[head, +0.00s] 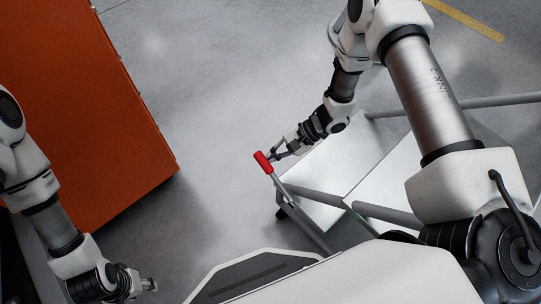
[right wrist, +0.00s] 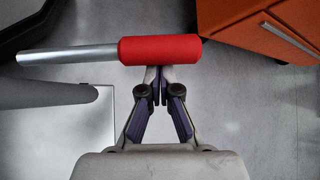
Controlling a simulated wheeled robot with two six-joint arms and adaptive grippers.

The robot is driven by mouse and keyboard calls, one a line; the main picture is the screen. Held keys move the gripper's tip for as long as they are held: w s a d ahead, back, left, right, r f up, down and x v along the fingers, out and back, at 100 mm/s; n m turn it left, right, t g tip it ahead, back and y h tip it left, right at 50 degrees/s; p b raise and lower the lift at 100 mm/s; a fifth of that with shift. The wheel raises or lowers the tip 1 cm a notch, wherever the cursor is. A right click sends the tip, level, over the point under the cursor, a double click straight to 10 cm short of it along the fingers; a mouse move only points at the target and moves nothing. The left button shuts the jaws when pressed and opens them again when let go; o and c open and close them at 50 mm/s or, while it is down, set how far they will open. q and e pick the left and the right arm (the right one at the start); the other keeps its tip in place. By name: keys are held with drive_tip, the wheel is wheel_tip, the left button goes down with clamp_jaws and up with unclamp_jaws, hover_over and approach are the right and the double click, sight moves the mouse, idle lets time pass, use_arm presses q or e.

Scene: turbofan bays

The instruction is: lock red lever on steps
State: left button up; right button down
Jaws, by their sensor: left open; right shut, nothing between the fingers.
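The red lever (head: 263,162) is a red grip on a silver rod, mounted at the corner of the metal steps (head: 312,180). In the head view the rod slants down and right from the grip. My right gripper (head: 276,154) is shut and empty, with its fingertips right beside the red grip. In the right wrist view the red grip (right wrist: 160,49) lies across the picture just beyond the shut fingertips (right wrist: 158,70); I cannot tell whether they touch it. My left gripper (head: 149,285) is open and empty at the lower left, far from the lever.
A large orange cabinet (head: 85,100) stands at the left; an orange body with a pale bar also shows in the right wrist view (right wrist: 265,25). Grey tube rails (head: 385,213) run along the steps. The grey floor (head: 220,90) between cabinet and steps is clear.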

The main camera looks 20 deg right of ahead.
drive_tip(key=shift+r, duration=0.15)
drive_tip(key=s+d+r+n+t+y+p, duration=0.1)
drive_tip(key=s+d+r+t+p, duration=0.1)
drive_tip(key=s+r+p, duration=0.5)
drive_tip(key=shift+s+d+p, duration=0.9)
drive_tip(key=shift+s+p, duration=1.15)
drive_tip(key=shift+p, duration=1.15)
drive_tip(key=shift+s, duration=0.1)
drive_tip(key=shift+s+d, duration=0.1)
drive_tip(key=shift+d, duration=0.05)
drive_tip(key=w+v, duration=0.1)
drive_tip(key=v, duration=1.1)
drive_tip(key=shift+d, duration=0.1)
